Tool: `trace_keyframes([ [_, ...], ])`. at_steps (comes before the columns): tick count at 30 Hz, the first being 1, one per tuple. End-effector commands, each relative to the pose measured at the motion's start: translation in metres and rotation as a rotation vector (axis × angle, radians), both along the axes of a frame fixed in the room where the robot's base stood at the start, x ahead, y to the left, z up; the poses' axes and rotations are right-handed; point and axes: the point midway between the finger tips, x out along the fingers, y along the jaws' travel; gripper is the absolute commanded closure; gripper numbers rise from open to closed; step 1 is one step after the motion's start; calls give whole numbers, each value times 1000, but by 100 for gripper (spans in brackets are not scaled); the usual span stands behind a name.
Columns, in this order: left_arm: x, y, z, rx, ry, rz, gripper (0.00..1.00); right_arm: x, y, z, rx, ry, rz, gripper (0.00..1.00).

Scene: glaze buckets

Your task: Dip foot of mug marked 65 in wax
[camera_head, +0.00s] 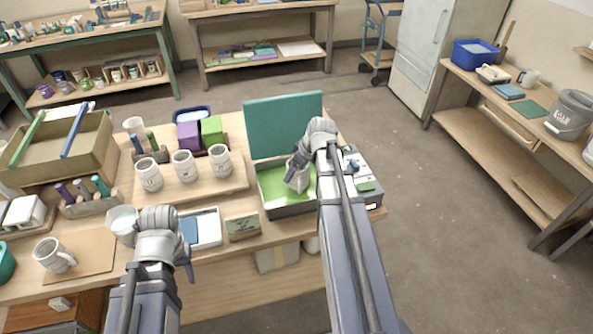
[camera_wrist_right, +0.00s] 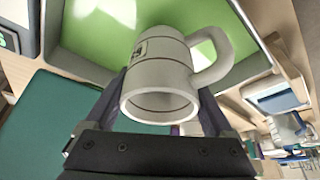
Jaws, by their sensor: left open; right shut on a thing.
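The mug (camera_wrist_right: 160,82) is pale grey-white with dark bands, a handle on the right and a small dark mark too unclear to read. My right gripper (camera_head: 303,165) is shut on it, with a finger on either side of its body. The mug shows in the head view (camera_head: 297,177) over the grey-walled tray (camera_head: 284,211) with green contents (camera_head: 272,183), apparently the wax. Its open mouth faces the wrist camera and its foot points toward the green. I cannot tell whether the foot touches it. My left gripper (camera_head: 155,222) is open, its fingers largely hidden by its wrist.
Three marked mugs (camera_head: 184,165) stand on a wooden board left of the tray. Another mug (camera_head: 53,255) stands at the front left. A white cup (camera_head: 122,221) is close beside my left gripper. A teal upright panel (camera_head: 283,125) rises behind the tray.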

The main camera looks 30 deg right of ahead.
Motion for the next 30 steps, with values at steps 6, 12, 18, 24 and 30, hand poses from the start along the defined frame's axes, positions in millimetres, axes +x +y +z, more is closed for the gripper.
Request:
trace_keyframes([
  [6, 0, 0, -6, 0, 0, 0, 53, 0, 0, -6, 0, 0, 0, 90],
  [12, 0, 0, -11, 0, 0, 0, 53, 0, 0, -11, 0, 0, 0, 90],
  [18, 0, 0, -16, 0, 0, 0, 53, 0, 0, -16, 0, 0, 0, 90],
  [24, 0, 0, -20, 0, 0, 0, 53, 0, 0, -20, 0, 0, 0, 90],
  [30, 0, 0, -21, 0, 0, 0, 53, 0, 0, -21, 0, 0, 0, 90],
])
